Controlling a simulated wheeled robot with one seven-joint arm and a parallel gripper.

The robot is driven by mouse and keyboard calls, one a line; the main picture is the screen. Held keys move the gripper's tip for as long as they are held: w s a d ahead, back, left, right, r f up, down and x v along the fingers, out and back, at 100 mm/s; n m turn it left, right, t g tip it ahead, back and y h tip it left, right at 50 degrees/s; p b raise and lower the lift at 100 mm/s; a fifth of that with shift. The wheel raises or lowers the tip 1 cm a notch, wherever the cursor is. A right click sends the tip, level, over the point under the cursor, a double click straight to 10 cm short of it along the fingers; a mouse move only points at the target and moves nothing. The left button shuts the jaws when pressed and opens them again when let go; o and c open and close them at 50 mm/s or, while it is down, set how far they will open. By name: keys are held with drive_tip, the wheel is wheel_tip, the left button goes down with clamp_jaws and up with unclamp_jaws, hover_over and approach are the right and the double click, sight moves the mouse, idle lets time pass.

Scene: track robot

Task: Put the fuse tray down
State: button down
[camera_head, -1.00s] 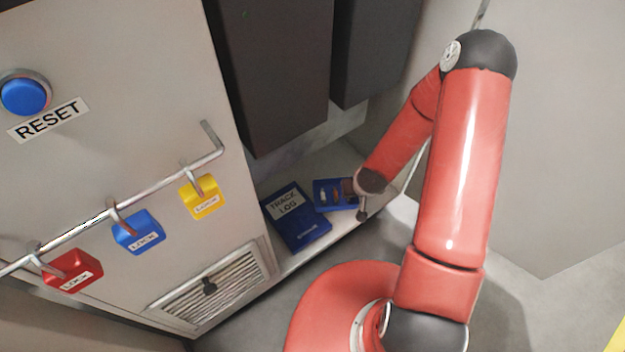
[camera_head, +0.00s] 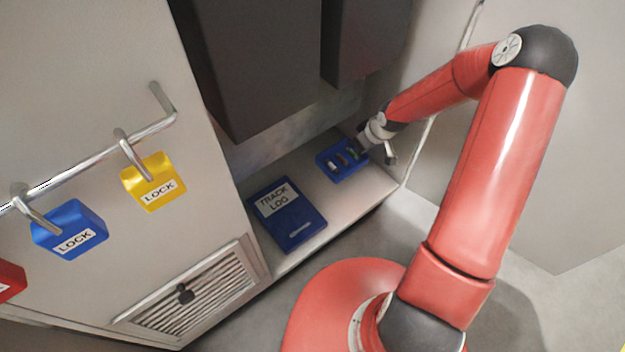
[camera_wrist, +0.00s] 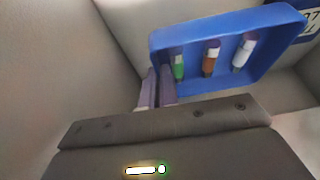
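The fuse tray (camera_head: 328,172) is a small open blue tray at the back right of a pale shelf, beside the track log. I cannot tell whether it touches the shelf or is just above it. In the wrist view the tray (camera_wrist: 281,72) holds a green, a brown and a white fuse. My gripper (camera_head: 363,149) is at the tray's right side. In the wrist view its two purple-grey fingers (camera_wrist: 157,88) are close together at the tray's near-left wall and look closed on it. The exact contact is partly hidden.
A blue track log book (camera_head: 300,235) lies on the shelf (camera_head: 352,205) left of the tray, with a bare gap between. Dark boxes (camera_head: 255,70) hang above. Yellow (camera_head: 150,192) and blue (camera_head: 70,242) locks hang from a rail at left.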

wheel_tip(320, 180, down, 10)
drive_tip(key=shift+r+b, duration=0.2)
drive_tip(key=shift+b, duration=1.05)
drive_tip(key=shift+f, duration=0.1)
drive_tip(key=c, duration=2.1)
unclamp_jaws()
drive_tip(key=shift+f, duration=0.1)
drive_tip(key=o, duration=0.4)
